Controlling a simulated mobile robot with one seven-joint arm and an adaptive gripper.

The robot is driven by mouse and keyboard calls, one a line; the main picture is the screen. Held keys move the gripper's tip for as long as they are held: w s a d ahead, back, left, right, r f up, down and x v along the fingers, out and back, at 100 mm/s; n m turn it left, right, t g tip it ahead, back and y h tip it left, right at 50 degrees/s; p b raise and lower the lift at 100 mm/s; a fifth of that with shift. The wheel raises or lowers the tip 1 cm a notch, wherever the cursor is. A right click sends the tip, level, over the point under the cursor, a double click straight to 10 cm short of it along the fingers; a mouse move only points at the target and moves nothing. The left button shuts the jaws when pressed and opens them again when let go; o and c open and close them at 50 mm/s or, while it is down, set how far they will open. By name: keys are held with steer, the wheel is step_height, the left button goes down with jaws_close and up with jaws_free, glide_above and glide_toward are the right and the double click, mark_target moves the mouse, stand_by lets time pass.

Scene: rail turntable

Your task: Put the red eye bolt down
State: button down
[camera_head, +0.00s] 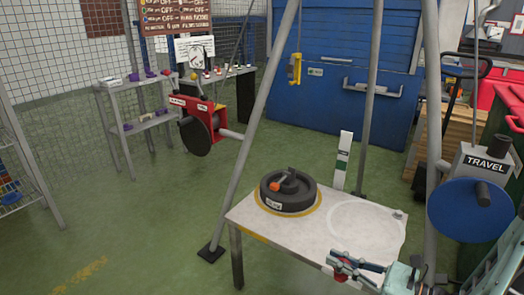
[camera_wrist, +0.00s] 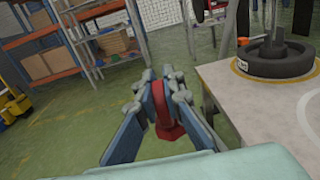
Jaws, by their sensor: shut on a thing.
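The red eye bolt (camera_wrist: 165,112) is between the fingers of my gripper (camera_wrist: 163,88) in the wrist view, partly hidden by them. My gripper (camera_head: 342,264) also shows at the bottom of the head view, shut on the red eye bolt (camera_head: 341,278), of which only a little shows. In the head view they overlap the front of the pale table (camera_head: 318,240). In the wrist view they appear over green floor, just left of the table's edge (camera_wrist: 222,98).
A black wheel-like turntable (camera_head: 290,205) with an orange knob sits on the table's left, inside a yellow ring. A pale circle (camera_head: 365,203) marks the bare right part. Grey frame poles (camera_head: 258,120) stand around. A blue TRAVEL handwheel (camera_head: 468,208) is at right.

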steer(key=w+a+r, duration=0.5)
steer(key=w, duration=0.2)
step_height(320, 180, up, 26)
steer(key=p, duration=3.3)
steer(key=shift+a+r, duration=0.15)
steer(key=shift+a, duration=0.05)
